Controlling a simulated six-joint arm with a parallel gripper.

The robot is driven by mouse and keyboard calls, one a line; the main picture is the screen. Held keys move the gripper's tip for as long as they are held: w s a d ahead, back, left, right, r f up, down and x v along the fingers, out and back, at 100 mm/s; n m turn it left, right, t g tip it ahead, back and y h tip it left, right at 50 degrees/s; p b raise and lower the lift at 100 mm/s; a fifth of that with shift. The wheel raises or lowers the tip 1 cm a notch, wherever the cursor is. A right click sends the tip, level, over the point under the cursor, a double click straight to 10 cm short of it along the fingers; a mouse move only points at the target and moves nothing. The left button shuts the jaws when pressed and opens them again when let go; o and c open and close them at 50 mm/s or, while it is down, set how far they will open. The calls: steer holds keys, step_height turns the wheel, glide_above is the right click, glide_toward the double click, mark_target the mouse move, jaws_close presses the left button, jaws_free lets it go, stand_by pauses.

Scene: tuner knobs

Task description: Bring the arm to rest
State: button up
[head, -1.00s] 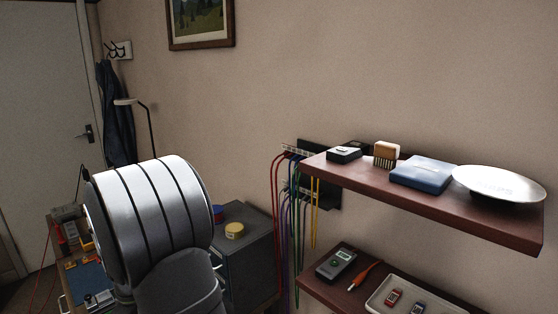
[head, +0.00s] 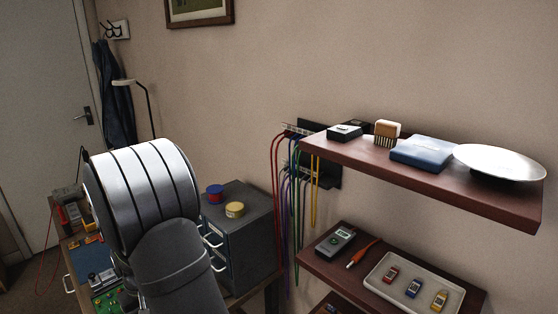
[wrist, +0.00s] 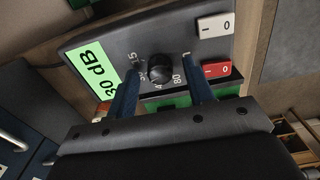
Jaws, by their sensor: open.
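My gripper (wrist: 162,66) shows in the wrist view with its two dark blue fingers spread apart and nothing held between them. A black round knob (wrist: 160,67) on a dark grey panel (wrist: 115,50) appears between and just beyond the fingertips. Numbers are printed around the knob, partly covered by the fingers. I cannot tell whether the fingers touch the panel. In the head view my arm shows at lower left, and my gripper is hidden.
A white switch (wrist: 215,26) and a red switch (wrist: 216,70) sit right of the knob. In the head view, a grey drawer cabinet (head: 242,240) stands right of my arm, with hanging cables beyond. A loaded upper shelf (head: 440,186) juts out at right.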

steer(key=shift+m, duration=1.2)
step_height(320, 180, up, 7)
steer(key=shift+f, duration=0.2)
steer(key=shift+o, duration=0.2)
stand_by(0.3)
